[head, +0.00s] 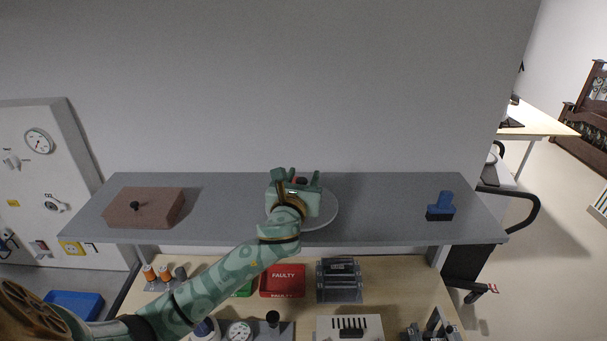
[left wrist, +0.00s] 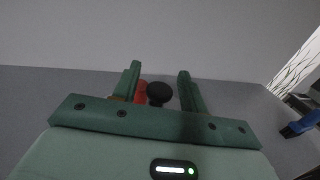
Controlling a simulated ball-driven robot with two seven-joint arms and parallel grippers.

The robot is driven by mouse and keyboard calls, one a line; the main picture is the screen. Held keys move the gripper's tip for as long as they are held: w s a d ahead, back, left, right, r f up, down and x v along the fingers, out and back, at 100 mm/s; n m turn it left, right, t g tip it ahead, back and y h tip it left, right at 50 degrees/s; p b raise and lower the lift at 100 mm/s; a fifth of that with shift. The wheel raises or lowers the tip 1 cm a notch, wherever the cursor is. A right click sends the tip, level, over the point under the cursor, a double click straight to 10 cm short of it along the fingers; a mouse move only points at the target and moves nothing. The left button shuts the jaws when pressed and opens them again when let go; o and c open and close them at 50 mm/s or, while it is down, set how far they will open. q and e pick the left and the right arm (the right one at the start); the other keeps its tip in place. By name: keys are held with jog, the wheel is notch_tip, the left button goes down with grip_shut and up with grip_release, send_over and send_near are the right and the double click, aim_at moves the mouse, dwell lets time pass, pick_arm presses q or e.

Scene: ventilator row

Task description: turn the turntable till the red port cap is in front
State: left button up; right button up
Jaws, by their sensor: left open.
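The turntable (head: 329,213) is a pale round disc on the grey shelf, right of centre, partly hidden under my left gripper and forearm. My left gripper (head: 299,177) is over its left and back part, with its fingers apart. Between the fingers, a black knob (left wrist: 159,93) and a red piece (left wrist: 141,91) beside it show in the left wrist view. The red piece may be the red port cap; its full shape is hidden. I cannot tell whether a finger touches either one. My right gripper is not in view.
On the grey shelf (head: 380,210), a brown box with a black knob (head: 145,208) stands at the left and a blue handled block (head: 440,206) at the right. A lower bench holds a red "FAULTY" bin (head: 283,281) and other items. The shelf between turntable and blue block is clear.

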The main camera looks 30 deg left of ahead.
pick_arm(q)
jog(key=shift+w+a, duration=0.15)
jog(key=shift+w, duration=0.35)
jog(key=shift+s, duration=0.1)
grip_shut()
